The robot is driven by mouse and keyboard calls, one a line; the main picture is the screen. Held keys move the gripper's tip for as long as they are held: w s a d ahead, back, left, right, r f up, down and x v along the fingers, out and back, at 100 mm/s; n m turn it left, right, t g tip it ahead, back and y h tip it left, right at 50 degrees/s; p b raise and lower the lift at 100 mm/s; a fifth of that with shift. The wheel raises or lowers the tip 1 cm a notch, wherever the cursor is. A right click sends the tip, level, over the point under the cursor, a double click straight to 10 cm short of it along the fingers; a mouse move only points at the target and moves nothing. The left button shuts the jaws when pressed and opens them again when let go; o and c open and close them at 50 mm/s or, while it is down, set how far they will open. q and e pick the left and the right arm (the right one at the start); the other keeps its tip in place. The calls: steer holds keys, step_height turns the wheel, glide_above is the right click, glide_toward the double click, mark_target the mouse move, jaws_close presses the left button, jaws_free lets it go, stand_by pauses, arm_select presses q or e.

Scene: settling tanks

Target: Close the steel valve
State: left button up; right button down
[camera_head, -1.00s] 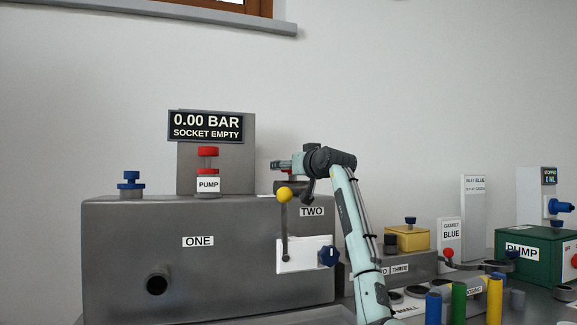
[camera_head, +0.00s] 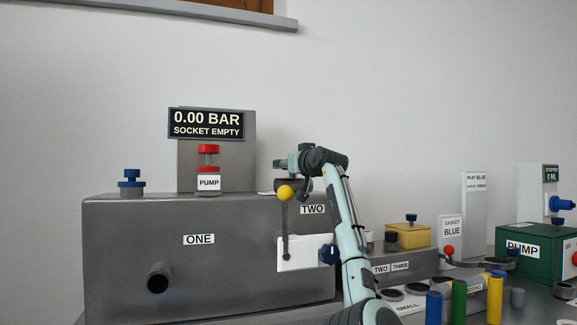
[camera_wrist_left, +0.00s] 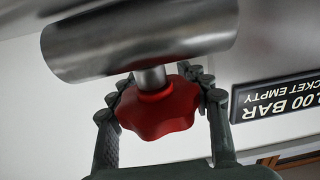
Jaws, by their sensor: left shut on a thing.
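The steel valve (camera_wrist_left: 140,45) fills the top of the left wrist view: a bright steel cylinder with a short stem and a red lobed knob (camera_wrist_left: 158,108). My left gripper (camera_wrist_left: 162,98) has its two dark fingers on either side of the red knob and is shut on it. In the head view my left gripper (camera_head: 281,164) is above the right end of the grey tank's top, near the TWO label; the valve is mostly hidden there behind the gripper and wrist. My right gripper is not in view.
A lever with a yellow ball (camera_head: 285,192) stands just below my gripper, in front of the large grey tank (camera_head: 130,250). A blue knob (camera_head: 327,254) sits beside my forearm.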

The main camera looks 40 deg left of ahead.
arm_select(q)
steer(key=shift+c, duration=0.7)
steer(key=shift+w+f+m+t, duration=0.1)
steer(key=shift+m+t, duration=0.2)
steer(key=shift+t, duration=0.2)
steer(key=shift+w+d+m+t+h+b, duration=0.1)
steer(key=shift+m+t+h+b, duration=0.5)
steer(key=shift+t+h, duration=0.15)
steer(key=shift+w+d+m+t+h, duration=0.25)
steer(key=shift+m+t+h, duration=0.35)
steer(key=shift+t, duration=0.15)
steer(key=shift+c, duration=0.2)
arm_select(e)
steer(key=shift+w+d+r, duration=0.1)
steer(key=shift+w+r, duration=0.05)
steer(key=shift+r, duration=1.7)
arm_select(q)
steer(key=o, duration=1.4)
steer(key=shift+o, duration=0.2)
steer(key=shift+r, duration=0.25)
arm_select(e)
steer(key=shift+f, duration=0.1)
